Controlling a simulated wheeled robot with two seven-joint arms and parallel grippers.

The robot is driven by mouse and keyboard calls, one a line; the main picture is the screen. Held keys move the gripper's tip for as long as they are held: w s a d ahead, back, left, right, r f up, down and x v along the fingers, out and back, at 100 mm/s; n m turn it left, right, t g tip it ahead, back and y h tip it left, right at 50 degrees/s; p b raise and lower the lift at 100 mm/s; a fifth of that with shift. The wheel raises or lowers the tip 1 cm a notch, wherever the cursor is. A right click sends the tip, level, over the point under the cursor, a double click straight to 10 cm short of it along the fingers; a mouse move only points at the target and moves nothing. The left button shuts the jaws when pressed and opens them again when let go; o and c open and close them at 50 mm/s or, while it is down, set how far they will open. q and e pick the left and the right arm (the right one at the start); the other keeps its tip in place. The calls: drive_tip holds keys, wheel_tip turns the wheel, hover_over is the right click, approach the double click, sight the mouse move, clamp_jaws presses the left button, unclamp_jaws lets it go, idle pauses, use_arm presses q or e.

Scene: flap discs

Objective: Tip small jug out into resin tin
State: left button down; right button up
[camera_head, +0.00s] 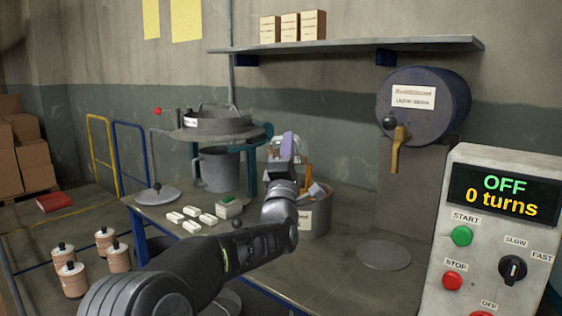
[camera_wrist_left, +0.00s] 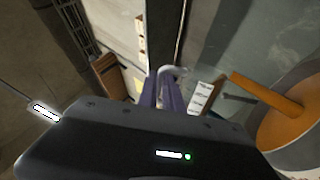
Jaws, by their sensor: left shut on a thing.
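My left gripper (camera_head: 286,146) is raised over the far side of the bench, its purple fingers (camera_wrist_left: 161,92) closed on a pale curved piece (camera_wrist_left: 174,71), which looks like part of the small jug. In the head view, a pale, partly see-through body (camera_head: 279,157) shows beside the fingers; its contents and exact tilt are unclear. A grey tin (camera_head: 318,222) with a white label stands on the bench behind my forearm, partly hidden. I cannot tell if it is the resin tin. My right gripper is out of view.
A grey mug-like pot (camera_head: 217,171) stands beneath a round metal stand (camera_head: 212,129). Several white blocks (camera_head: 191,226) lie at the bench's left. A drum (camera_head: 423,104) with a tap hangs right; a control box (camera_head: 498,238) reads OFF. An orange-brown vessel (camera_wrist_left: 293,133) shows in the wrist view.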

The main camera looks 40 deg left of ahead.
use_arm(q)
drive_tip(key=m+h, duration=0.1)
drive_tip(key=m+t+h+b, duration=0.1)
drive_tip(key=m, duration=0.1)
drive_tip(key=d+m+h, duration=0.1)
drive_tip(key=shift+w+d+r+m+t, duration=0.1)
drive_tip(key=shift+w+r+m+t, duration=0.05)
drive_tip(key=shift+w+m+t, duration=0.2)
drive_tip(key=shift+w+d+r+m+t+h+b, duration=0.1)
drive_tip(key=shift+d+m+t+h+b, duration=0.1)
drive_tip(key=shift+m+h, duration=0.3)
drive_tip(key=shift+w+d+r+m+t+h+b, duration=0.15)
drive_tip(key=shift+m+h, duration=0.15)
drive_tip(key=shift+m, duration=0.25)
drive_tip(key=shift+w+d+r+m+h, duration=0.1)
drive_tip(key=shift+d+m+h, duration=0.1)
drive_tip(key=shift+m+h, duration=0.25)
drive_tip(key=shift+d+r+m+h, duration=0.15)
drive_tip(key=shift+m+h, duration=0.2)
drive_tip(key=shift+m, duration=0.2)
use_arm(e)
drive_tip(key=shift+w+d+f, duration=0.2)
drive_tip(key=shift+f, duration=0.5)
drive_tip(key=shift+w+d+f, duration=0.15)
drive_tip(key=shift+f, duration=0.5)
use_arm(q)
drive_tip(key=shift+f, duration=0.15)
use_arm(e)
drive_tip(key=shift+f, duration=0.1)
